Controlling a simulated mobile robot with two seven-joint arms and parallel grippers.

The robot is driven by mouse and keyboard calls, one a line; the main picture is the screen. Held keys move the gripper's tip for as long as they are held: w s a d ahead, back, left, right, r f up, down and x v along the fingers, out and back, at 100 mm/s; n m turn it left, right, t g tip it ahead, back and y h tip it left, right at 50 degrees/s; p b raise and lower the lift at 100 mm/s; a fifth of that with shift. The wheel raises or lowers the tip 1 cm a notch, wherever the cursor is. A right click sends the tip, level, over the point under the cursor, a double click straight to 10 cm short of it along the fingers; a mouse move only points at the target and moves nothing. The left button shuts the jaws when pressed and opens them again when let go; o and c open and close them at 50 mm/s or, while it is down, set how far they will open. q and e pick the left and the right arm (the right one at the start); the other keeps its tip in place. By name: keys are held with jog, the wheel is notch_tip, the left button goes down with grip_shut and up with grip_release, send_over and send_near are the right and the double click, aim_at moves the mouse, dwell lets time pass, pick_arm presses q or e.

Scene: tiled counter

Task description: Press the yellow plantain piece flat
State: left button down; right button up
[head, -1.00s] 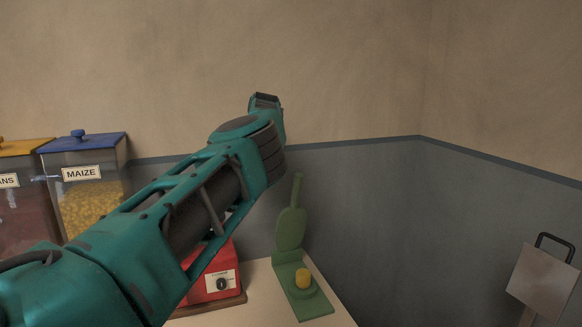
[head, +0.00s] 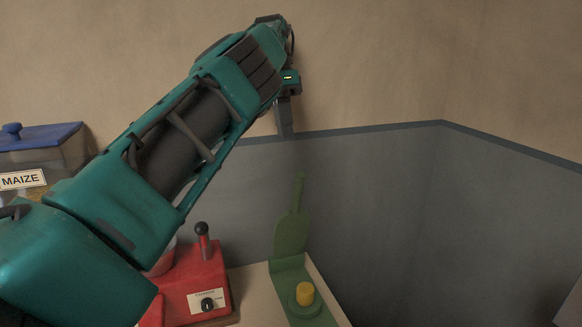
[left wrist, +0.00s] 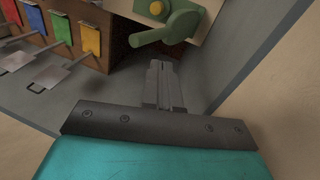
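The yellow plantain piece (head: 305,293) is a short upright stub on the round plate of the green press (head: 318,316). The press stands open on the counter, its paddle-shaped lid (head: 291,235) and handle raised. In the left wrist view the yellow piece (left wrist: 157,8) shows at the top edge, and the lid (left wrist: 178,27) points toward me. My left gripper (head: 286,136) points down, above and behind the raised handle, apart from it. In the left wrist view its fingers (left wrist: 160,64) lie together with nothing between them. My right gripper is not in view.
A red appliance (head: 195,283) with a black-knobbed lever stands left of the press. A blue-lidded MAIZE bin (head: 45,150) is farther left. Grey walls close in behind and to the right. Metal scoops (left wrist: 47,76) with coloured tags show in the left wrist view.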

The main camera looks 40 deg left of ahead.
pick_arm(q)
jog(key=x, duration=0.9)
jog(key=shift+s+d+f, duration=0.1)
jog(key=shift+s+f, duration=0.05)
jog(key=shift+f, duration=0.15)
jog(key=shift+f, duration=0.1)
